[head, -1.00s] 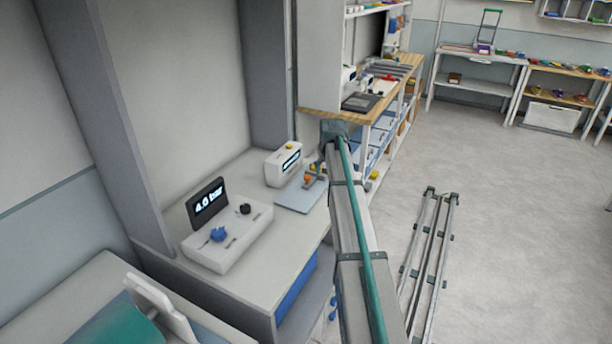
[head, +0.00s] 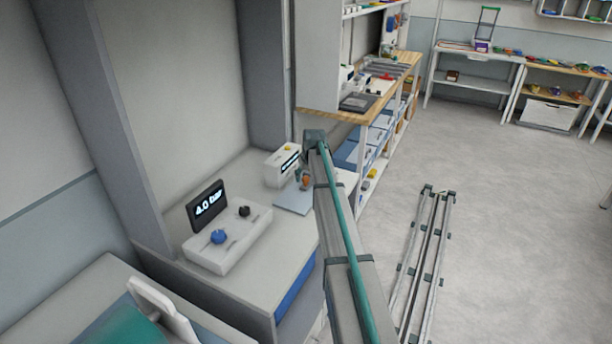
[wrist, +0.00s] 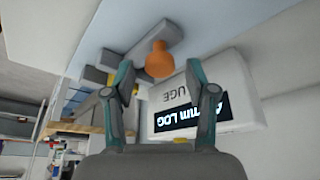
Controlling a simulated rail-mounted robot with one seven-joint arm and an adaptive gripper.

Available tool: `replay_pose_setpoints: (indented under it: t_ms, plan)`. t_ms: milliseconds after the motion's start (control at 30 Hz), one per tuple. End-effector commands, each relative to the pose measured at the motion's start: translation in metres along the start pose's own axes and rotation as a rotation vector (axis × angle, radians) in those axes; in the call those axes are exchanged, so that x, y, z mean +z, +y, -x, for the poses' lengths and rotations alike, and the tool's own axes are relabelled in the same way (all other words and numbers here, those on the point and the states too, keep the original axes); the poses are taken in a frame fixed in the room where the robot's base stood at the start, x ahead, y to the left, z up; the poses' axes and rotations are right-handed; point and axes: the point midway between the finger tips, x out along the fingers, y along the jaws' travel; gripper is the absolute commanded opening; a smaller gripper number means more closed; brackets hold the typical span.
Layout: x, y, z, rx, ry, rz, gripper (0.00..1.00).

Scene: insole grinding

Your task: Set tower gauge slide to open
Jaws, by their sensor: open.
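The tower gauge is a white box (head: 283,166) with a dark display, standing on the bench in the head view. In the wrist view its white housing (wrist: 240,82) lies to the right, with lettering and a partly readable lit display. A round orange knob (wrist: 159,60) sits near grey blocks of the gauge mechanism (wrist: 135,40). The orange part also shows in the head view (head: 306,182), beside the arm. My gripper (wrist: 160,78) is open, its fingers on either side of the knob in the picture. Contact with the knob cannot be told. In the head view my arm hides the gripper.
A pale plate (head: 292,199) lies before the gauge. Behind is a wooden-topped workbench (head: 345,117) with blue bins.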

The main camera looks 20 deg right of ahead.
Motion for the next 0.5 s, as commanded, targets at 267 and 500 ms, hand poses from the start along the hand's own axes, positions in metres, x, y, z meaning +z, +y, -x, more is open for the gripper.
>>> replay_pose_setpoints:
  t_ms: [267,500]
  plan:
    - [0.0002,-0.0001,-0.0075,0.000,0.000,0.000,0.56]
    - [0.0003,0.0000,-0.0073,0.000,0.000,0.000,0.38]
